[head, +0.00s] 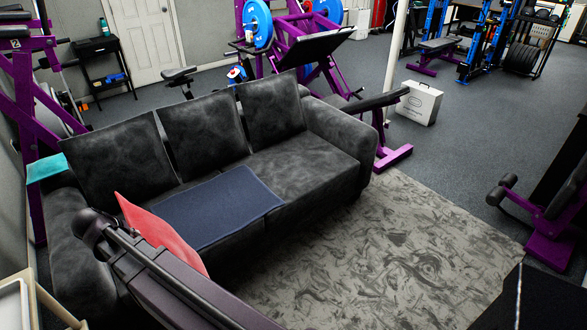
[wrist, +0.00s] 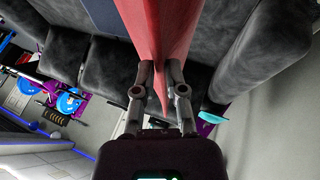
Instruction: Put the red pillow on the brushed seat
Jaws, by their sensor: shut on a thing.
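The red pillow (head: 163,233) shows in the head view as a tilted flat shape over the left front of the sofa, its lower part hidden behind my arm. In the wrist view the pillow (wrist: 157,28) stretches away from my gripper (wrist: 160,72), whose fingers are shut on its near edge. The brushed seat is a dark grey mottled sofa (head: 305,160) with several back cushions. It also shows in the wrist view (wrist: 232,55), around the pillow. Whether the pillow touches the sofa cannot be told. My gripper is hidden in the head view.
A dark blue cloth (head: 215,208) lies flat on the middle of the seat. A patterned rug (head: 400,255) lies before the sofa. Purple gym machines (head: 300,45) stand behind. The seat's right part is bare.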

